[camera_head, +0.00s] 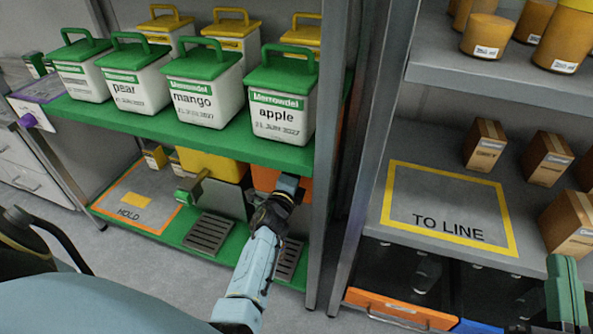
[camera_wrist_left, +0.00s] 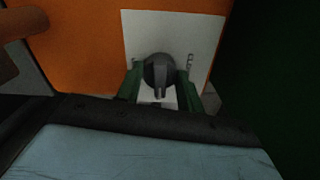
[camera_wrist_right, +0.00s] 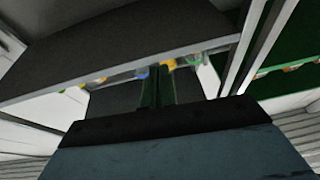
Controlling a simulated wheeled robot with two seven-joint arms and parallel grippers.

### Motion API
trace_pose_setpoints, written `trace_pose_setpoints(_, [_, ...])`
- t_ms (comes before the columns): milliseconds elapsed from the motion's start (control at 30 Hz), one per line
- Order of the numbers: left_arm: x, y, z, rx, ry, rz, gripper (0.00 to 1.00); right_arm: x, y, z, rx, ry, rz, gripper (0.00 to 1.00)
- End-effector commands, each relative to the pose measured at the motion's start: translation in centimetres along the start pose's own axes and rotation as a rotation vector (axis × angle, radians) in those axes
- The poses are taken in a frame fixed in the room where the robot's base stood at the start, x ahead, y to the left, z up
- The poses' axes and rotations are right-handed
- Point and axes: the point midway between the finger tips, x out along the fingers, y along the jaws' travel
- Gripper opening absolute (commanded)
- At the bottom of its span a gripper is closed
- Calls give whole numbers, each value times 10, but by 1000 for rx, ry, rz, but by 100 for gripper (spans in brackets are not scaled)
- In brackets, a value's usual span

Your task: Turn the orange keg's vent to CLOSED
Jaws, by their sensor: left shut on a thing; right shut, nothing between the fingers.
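The orange keg (camera_head: 262,178) stands on the lower level of the green rack, mostly hidden by my left arm and the shelf above. In the left wrist view, its orange face (camera_wrist_left: 80,45) bears a white plate (camera_wrist_left: 172,28) with a dark grey vent knob (camera_wrist_left: 158,70). The knob's grip bar points straight down in that picture. My left gripper (camera_wrist_left: 164,88) has its green fingers on both sides of the knob, shut on it. My right gripper (camera_head: 564,265) is shut and empty at the lower right.
A yellow keg (camera_head: 213,166) with a green-handled tap (camera_head: 190,188) stands left of the orange keg. Drip grates (camera_head: 208,232) lie in front. Green-lidded tubs (camera_head: 282,100) fill the shelf above. A rack post (camera_head: 330,150) stands close to the right of my left arm.

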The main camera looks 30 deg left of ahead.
Motion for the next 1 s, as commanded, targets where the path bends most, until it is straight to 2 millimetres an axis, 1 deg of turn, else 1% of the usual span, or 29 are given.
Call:
trace_pose_setpoints(67, [0,0,0,-36,2,1,14,0,1,3,-2,-23,2,0])
trace_pose_setpoints(133, [0,0,0,-78,2,1,14,-2,3,12,-3,-70,7,0])
trace_pose_setpoints(267, [0,0,0,-179,2,2,14,-3,5,23,-6,-139,12,0])
trace_pose_setpoints(567, [0,0,0,-460,2,2,14,-14,12,54,-14,-351,29,0])
trace_pose_setpoints(767, [0,0,0,-652,2,2,14,-27,17,78,-18,-515,43,0])
trace_pose_setpoints(1000, [0,0,0,-880,0,3,14,-52,24,103,-20,-725,62,0])
